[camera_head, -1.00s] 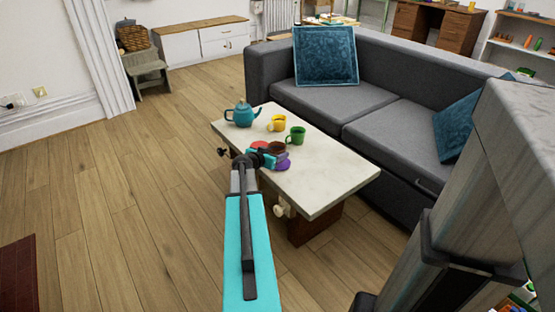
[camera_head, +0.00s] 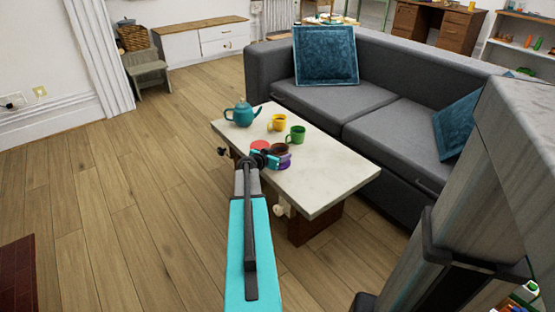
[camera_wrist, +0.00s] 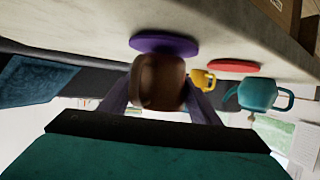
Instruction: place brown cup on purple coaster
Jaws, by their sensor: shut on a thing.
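My gripper (camera_head: 273,156) is over the near edge of the coffee table, shut on the brown cup (camera_head: 280,149). In the wrist view, which is upside down, the brown cup (camera_wrist: 158,82) sits between the two fingers. The purple coaster (camera_head: 285,164) lies on the table, partly hidden by the cup and gripper. In the wrist view the purple coaster (camera_wrist: 164,44) shows right at the cup's base. The cup is over the coaster and looks upright; I cannot tell whether they touch.
A red coaster (camera_head: 259,145) lies just left of the cup. A green cup (camera_head: 295,135), a yellow cup (camera_head: 278,122) and a teal teapot (camera_head: 240,114) stand farther back on the white table (camera_head: 330,180). The table's right end is clear. A grey sofa (camera_head: 350,110) is behind.

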